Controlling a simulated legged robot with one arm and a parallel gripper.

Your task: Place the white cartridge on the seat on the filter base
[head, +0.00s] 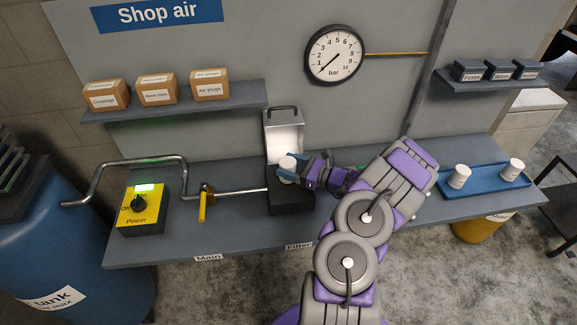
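The filter base (291,203) is a dark block on the bench, with its grey lid (285,135) standing open at the back. A white cartridge (287,163) is at the top of the base, between the fingers of my gripper (287,170). The fingers appear closed on its sides. The seat is hidden under the cartridge and gripper, so I cannot tell whether the cartridge touches it. Two more white cylinders, one at the left (459,177) and one at the right (513,169), stand on the blue tray (487,182).
A pipe (240,191) with a yellow-handled valve (203,203) runs into the base from the left. A yellow power box (143,211) stands further left. The gauge (335,54) and shelves of boxes (175,100) are on the back panel.

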